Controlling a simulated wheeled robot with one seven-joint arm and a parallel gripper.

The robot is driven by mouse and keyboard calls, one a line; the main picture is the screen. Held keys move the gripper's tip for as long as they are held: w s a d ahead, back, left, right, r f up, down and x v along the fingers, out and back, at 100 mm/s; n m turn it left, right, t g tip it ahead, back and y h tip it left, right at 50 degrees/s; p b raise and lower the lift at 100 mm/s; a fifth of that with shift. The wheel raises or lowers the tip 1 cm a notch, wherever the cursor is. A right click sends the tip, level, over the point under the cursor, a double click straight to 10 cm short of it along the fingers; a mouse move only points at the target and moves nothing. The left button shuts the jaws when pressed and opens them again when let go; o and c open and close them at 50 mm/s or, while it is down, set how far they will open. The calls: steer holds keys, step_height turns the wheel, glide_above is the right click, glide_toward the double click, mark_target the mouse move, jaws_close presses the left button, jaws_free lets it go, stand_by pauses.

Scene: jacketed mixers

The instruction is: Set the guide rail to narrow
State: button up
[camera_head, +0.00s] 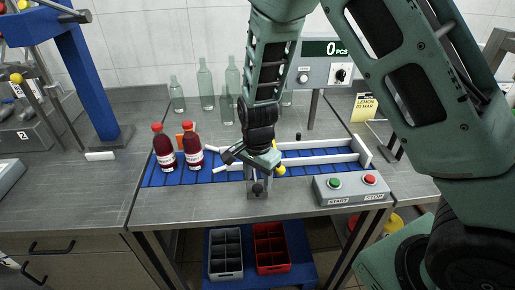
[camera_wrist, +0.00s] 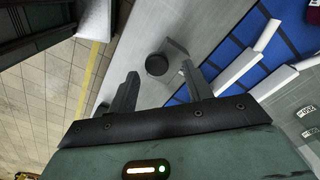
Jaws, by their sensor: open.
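The guide rails show as white bars along the blue conveyor; the near white rail (camera_head: 320,160) runs above the belt at the right. A grey bracket (camera_head: 258,194) with a black knob (camera_head: 257,188) stands at the belt's front edge. In the wrist view the round black knob (camera_wrist: 157,64) lies in line with the gap between my fingertips, and a white rail piece (camera_wrist: 236,72) is to the right. My gripper (camera_head: 256,162) is open and empty, above the bracket. It also shows in the wrist view (camera_wrist: 160,73). I cannot tell whether a finger touches the knob.
Two red bottles (camera_head: 164,147) (camera_head: 193,146) stand on the belt's left. A start/stop box (camera_head: 350,188) is at the front right. A counter display (camera_head: 325,48) reads 0. Clear glass bottles (camera_head: 206,85) stand behind. Grey (camera_head: 226,256) and red (camera_head: 271,248) crates are below.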

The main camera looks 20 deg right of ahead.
step_height(320, 180, up, 16)
steer(key=shift+f, duration=0.2)
stand_by(0.4)
steer(key=s+a+n, duration=0.3)
steer(key=s+n, duration=0.7)
steer(key=s, duration=0.1)
steer(key=s+a+r+n, duration=0.1)
steer(key=s+a+n, duration=0.3)
steer(key=s+n, duration=0.6)
steer(key=shift+s+a+y, duration=0.2)
steer(key=shift+s+y, duration=0.1)
steer(key=shift+s, duration=0.95)
